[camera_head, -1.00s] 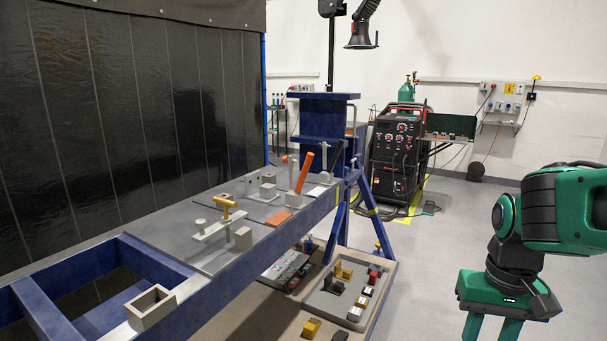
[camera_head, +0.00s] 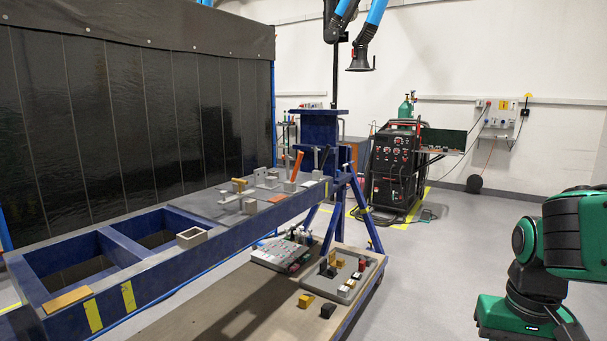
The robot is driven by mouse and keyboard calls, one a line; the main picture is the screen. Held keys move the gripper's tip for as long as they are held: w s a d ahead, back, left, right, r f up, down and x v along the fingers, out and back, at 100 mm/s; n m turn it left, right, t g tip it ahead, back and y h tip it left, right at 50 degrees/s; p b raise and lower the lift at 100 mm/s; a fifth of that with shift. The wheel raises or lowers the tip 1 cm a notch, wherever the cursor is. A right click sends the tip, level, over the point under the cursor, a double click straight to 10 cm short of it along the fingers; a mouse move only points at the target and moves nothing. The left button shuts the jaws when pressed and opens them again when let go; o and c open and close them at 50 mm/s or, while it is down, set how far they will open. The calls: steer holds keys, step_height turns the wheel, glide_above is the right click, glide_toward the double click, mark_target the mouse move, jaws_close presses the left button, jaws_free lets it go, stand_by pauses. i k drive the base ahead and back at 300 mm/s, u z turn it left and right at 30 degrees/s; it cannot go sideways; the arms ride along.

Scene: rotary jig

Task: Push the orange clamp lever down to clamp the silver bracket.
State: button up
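The orange clamp lever (camera_head: 297,166) stands up from the far part of the jig table, tilted a little to the right at its top. Small grey and silver parts (camera_head: 268,179) stand just left of its base. The silver bracket is too small to tell apart from these pieces.
The blue-framed jig table (camera_head: 222,246) runs from lower left to centre. A yellow-handled clamp (camera_head: 239,186) stands nearer on it. A lower wooden shelf (camera_head: 215,318) carries trays of small parts. A welding machine (camera_head: 396,165) stands behind. Floor between table and arm is clear.

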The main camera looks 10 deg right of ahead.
mark_target(301, 156)
steer(key=z, duration=0.7)
steer(key=i, duration=1.45)
steer(key=u, duration=0.5)
steer(key=i, duration=0.6)
steer(key=u, duration=0.6)
